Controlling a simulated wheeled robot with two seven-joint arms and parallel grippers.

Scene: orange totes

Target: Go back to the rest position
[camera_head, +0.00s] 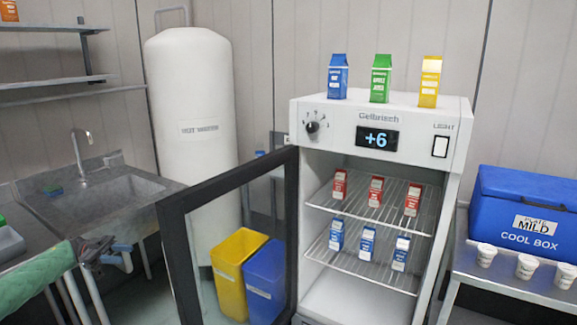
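My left gripper (117,255) is at the lower left, at the end of my green-sleeved arm. It is in front of the sink unit and to the left of the open fridge door. It is small and seen from the side, so I cannot tell whether its fingers are apart. No carton shows at it. My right gripper is not in view. The white fridge (378,112) stands at centre right with its glass door (228,185) swung open to the left. Red cartons (375,191) stand on its upper rack and blue cartons (367,244) on its lower rack.
Blue, green (380,79) and yellow cartons stand on the fridge top. A blue cool box (520,210) and white cups (526,266) are on the right table. A sink (110,200), white tank (190,100), yellow bin (232,265) and blue bin (264,280) are at left.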

